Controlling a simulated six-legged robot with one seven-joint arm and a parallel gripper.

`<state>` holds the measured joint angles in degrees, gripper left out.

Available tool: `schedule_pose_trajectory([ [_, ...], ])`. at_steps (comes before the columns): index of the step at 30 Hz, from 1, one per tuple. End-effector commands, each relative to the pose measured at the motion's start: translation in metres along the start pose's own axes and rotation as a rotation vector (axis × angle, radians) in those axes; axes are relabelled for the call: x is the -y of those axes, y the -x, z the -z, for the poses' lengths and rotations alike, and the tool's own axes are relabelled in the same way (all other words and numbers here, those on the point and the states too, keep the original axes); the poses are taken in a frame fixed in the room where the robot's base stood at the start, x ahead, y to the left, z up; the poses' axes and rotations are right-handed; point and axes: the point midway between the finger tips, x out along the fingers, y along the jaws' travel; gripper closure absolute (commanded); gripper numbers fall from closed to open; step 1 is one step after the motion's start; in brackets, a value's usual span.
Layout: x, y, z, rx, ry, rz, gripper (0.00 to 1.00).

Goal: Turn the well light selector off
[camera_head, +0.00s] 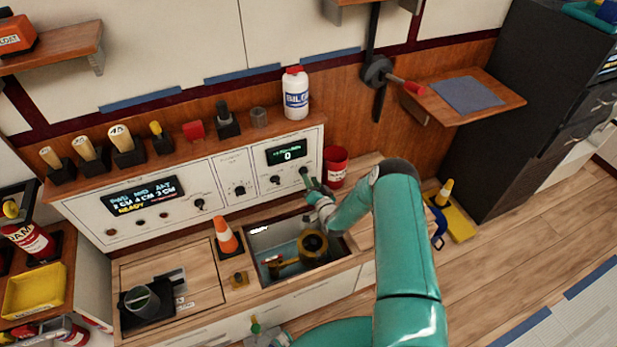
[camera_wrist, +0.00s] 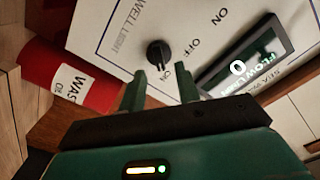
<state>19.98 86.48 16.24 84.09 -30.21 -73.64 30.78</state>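The well light selector (camera_wrist: 159,53) is a round black knob on a white panel. It shows in the wrist view beside "WELL LIGHT" lettering, with ON and OFF marks nearby. Its pointer seems to face down in the picture, towards the nearer ON mark. My gripper (camera_wrist: 160,88) is open and empty, its two green fingers apart just below the knob in the picture, not closed on it. In the head view my gripper (camera_head: 314,188) is at the right end of the panel, close to the selector (camera_head: 304,171), which it partly crowds.
A flow display (camera_wrist: 245,62) sits beside the selector; another knob (camera_head: 276,180) is to its left. A red waste container (camera_wrist: 70,75) stands close by. Below the panel is an open well (camera_head: 290,262) with brass fittings. A white bottle (camera_head: 296,95) stands on the ledge above.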

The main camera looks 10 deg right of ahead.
Motion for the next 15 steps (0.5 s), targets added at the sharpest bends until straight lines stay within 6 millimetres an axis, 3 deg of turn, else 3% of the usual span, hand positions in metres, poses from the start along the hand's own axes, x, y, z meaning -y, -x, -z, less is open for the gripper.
schedule_pose_trajectory([
  [6, 0.0, -0.024, 0.0, 0.0, 0.002, 0.0, 0.67],
  [15, 0.0, -0.027, 0.0, 0.001, 0.001, -0.001, 0.67],
])
